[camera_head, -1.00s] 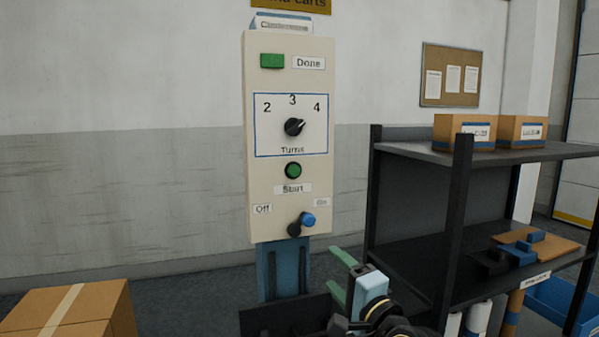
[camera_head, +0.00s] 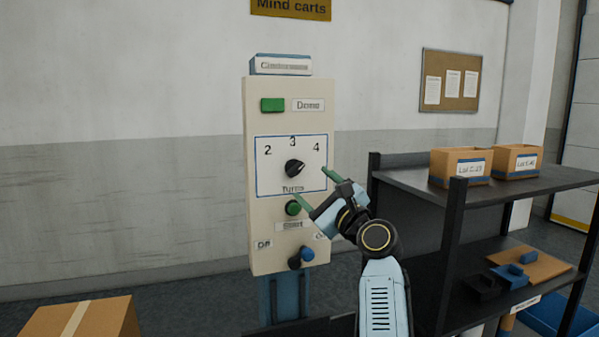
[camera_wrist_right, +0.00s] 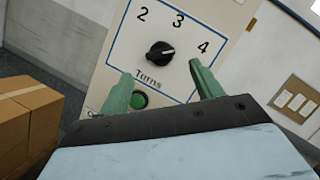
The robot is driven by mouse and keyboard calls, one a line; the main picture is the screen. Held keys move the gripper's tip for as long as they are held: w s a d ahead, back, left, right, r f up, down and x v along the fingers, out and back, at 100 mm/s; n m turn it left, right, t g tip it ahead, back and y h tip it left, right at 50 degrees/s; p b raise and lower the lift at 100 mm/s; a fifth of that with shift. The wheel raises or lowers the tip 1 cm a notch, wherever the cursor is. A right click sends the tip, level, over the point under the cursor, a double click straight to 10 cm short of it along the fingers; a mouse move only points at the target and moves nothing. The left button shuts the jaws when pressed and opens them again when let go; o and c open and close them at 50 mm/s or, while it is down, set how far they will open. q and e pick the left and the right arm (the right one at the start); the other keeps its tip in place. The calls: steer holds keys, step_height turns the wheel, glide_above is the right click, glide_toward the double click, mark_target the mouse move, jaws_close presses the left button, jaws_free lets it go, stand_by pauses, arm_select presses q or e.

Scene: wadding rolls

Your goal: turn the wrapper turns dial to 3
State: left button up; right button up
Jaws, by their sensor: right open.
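The wrapper turns dial (camera_head: 294,168) is a black knob on a white plate with a blue border, marked 2, 3 and 4, on a cream control panel (camera_head: 262,220). It also shows in the right wrist view (camera_wrist_right: 159,54), where its white mark points towards the 4. My right gripper (camera_head: 310,185) has green fingers spread open and empty, in front of the panel. In the right wrist view, the dial shows beyond and between the fingertips (camera_wrist_right: 160,73), apart from them. My left gripper is not in view.
A dark shelf (camera_head: 410,181) with cardboard boxes stands right; a carton (camera_head: 75,320) is lower left.

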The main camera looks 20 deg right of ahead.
mark_target(299, 172)
steer(key=shift+x, duration=3.55)
steer(key=shift+d, duration=0.1)
steer(key=c, duration=1)
